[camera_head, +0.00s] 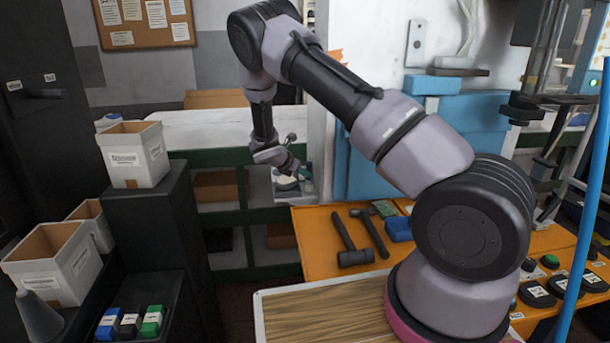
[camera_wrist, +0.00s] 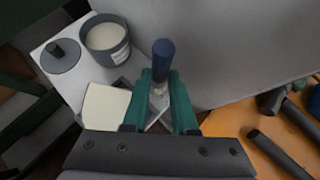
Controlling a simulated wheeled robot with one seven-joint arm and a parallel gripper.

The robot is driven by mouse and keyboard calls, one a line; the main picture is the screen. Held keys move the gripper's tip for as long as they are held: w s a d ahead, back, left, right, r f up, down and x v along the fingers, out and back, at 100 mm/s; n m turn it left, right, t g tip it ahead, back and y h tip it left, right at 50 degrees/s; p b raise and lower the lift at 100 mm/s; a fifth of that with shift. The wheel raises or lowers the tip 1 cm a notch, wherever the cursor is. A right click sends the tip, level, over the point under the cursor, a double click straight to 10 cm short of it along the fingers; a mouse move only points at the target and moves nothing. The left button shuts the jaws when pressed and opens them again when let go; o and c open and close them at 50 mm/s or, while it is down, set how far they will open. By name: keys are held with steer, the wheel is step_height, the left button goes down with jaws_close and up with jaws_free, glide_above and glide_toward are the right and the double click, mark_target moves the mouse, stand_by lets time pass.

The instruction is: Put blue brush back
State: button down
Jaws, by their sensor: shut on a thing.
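In the wrist view my gripper (camera_wrist: 161,82) is shut on the blue brush (camera_wrist: 163,56). Its dark blue handle end sticks out past the teal fingertips, and a pale part shows between the fingers. In the head view my gripper (camera_head: 284,168) is at the end of the outstretched arm, over a small white tray (camera_wrist: 45,72) by the wall. The brush is too small to make out there. A grey pot of cream-coloured stuff (camera_wrist: 107,36) stands left of the brush on the tray. A grey lid with a dark knob (camera_wrist: 62,58) lies beside it.
A cream square block (camera_wrist: 104,107) is close to my left finger. An orange bench (camera_head: 325,255) holds two dark hammers (camera_head: 352,250) and a blue block (camera_head: 398,229) right of the tray. A pale wall (camera_wrist: 230,40) rises close behind the brush.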

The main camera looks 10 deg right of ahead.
steer(key=shift+d+f, duration=0.15)
steer(key=shift+f, duration=0.05)
steer(key=c, duration=0.7)
jaws_free()
